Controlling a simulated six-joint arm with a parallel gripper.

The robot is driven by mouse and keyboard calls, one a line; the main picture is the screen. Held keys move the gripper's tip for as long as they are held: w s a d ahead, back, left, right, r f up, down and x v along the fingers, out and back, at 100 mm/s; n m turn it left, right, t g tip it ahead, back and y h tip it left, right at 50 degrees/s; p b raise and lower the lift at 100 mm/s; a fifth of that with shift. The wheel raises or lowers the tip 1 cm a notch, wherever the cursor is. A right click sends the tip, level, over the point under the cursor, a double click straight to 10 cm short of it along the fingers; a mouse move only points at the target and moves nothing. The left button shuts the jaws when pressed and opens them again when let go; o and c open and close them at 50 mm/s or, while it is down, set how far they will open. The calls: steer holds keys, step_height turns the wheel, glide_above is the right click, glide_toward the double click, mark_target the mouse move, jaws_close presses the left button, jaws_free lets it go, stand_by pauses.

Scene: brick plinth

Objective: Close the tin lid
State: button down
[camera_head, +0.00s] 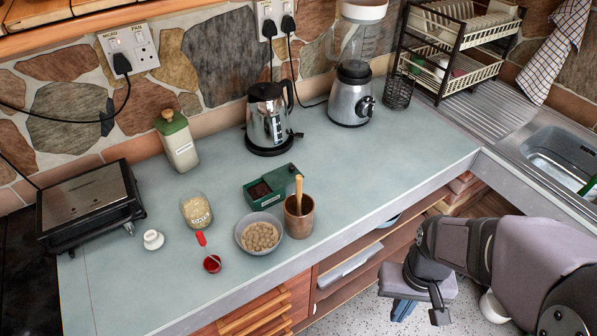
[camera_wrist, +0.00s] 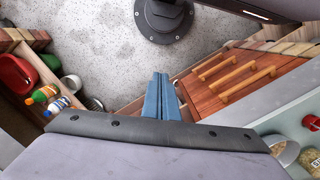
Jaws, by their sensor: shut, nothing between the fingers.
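A green tin (camera_head: 262,196) sits on the worktop, left of the middle in the head view. Its top is open, with dark brown contents showing, and its lid (camera_head: 273,178) appears raised at the back right side. My gripper (camera_wrist: 161,76) shows in the wrist view with its two blue fingers together and nothing between them. In the head view my gripper (camera_head: 403,309) hangs beyond the worktop's front edge, low at the right, well apart from the tin. The tin is not clearly seen in the wrist view.
A wooden mortar with pestle (camera_head: 299,222) and a bowl of round brown pieces (camera_head: 259,236) stand close in front of the tin. An oats jar (camera_head: 196,211) is at its left, a kettle (camera_head: 267,122) behind. The worktop to the right (camera_head: 390,160) is clear.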

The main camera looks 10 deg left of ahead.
steer(key=w+a+f+t+y+b, duration=0.1)
steer(key=w+a+f+b, duration=0.1)
steer(key=w+a, duration=0.45)
steer(key=w+a+f+y+b, duration=0.1)
steer(key=w+a+f+b, duration=0.15)
steer(key=w, duration=0.65)
steer(key=w+a+r, duration=0.1)
steer(key=w, duration=0.2)
steer(key=w+a+r+t, duration=0.1)
steer(key=w+a+r, duration=0.1)
steer(key=w+a+r+t+y+p, duration=0.1)
steer(key=w+a+r, duration=0.1)
steer(key=w, duration=0.1)
steer(key=shift+w, duration=0.35)
steer(key=w+a+r+t+y, duration=0.2)
steer(key=w+a+r, duration=0.3)
steer(key=w+r, duration=0.2)
step_height(320, 180, up, 2)
steer(key=shift+w+a+r+n+y, duration=0.2)
steer(key=shift+n+y, duration=0.1)
steer(key=shift+y, duration=0.1)
steer(key=shift+f, duration=0.1)
